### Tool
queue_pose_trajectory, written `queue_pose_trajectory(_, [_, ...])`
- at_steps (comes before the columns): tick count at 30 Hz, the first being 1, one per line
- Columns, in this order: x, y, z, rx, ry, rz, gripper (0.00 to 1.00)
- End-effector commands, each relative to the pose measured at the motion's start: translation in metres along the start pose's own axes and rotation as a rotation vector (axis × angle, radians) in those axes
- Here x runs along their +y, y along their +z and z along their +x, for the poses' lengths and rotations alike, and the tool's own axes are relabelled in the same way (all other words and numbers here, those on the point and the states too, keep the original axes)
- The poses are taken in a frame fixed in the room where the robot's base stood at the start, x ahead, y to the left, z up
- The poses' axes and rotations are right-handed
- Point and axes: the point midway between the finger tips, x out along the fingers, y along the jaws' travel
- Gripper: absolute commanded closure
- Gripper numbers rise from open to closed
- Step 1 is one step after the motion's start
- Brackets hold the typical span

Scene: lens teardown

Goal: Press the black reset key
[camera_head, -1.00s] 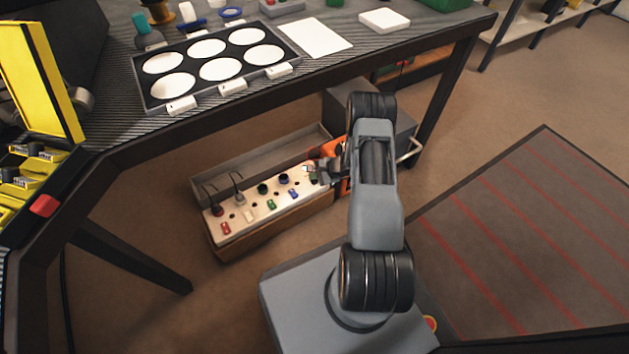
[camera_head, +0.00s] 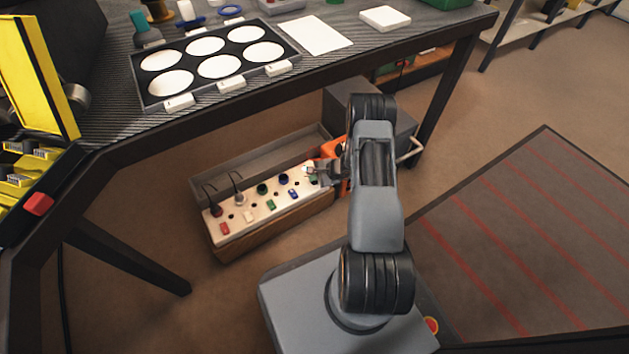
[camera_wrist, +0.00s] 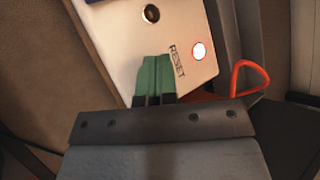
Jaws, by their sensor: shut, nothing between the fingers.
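The cream control panel (camera_head: 262,211) sits in a wooden box under the workbench. Its right end shows in the wrist view (camera_wrist: 188,24), with the printed word RESET (camera_wrist: 177,61) and a lit white, red-rimmed lamp (camera_wrist: 199,51) beside it. My gripper (camera_wrist: 153,62) has green fingertips, shut together with nothing between them. They are over the panel just left of the RESET lettering. I see no black key; it may be hidden under the fingertips. I cannot tell if they touch the panel. In the head view my gripper (camera_head: 313,173) is at the panel's right end.
A dark hole with a brass rim (camera_wrist: 150,14) is farther up the panel. Several coloured keys, sockets and two cabled plugs (camera_head: 239,198) line the panel. A red-orange loop (camera_wrist: 250,77) stands right of my gripper.

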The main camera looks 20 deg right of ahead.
Motion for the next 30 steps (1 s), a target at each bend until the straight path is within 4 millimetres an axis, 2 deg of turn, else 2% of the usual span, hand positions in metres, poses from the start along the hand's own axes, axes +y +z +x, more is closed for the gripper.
queue_pose_trajectory(21, [0.0033,-0.0029,0.0042,0.000,0.001,0.000,1.00])
queue_pose_trajectory(30, [-0.0009,0.0010,-0.0014,0.000,0.000,0.000,1.00])
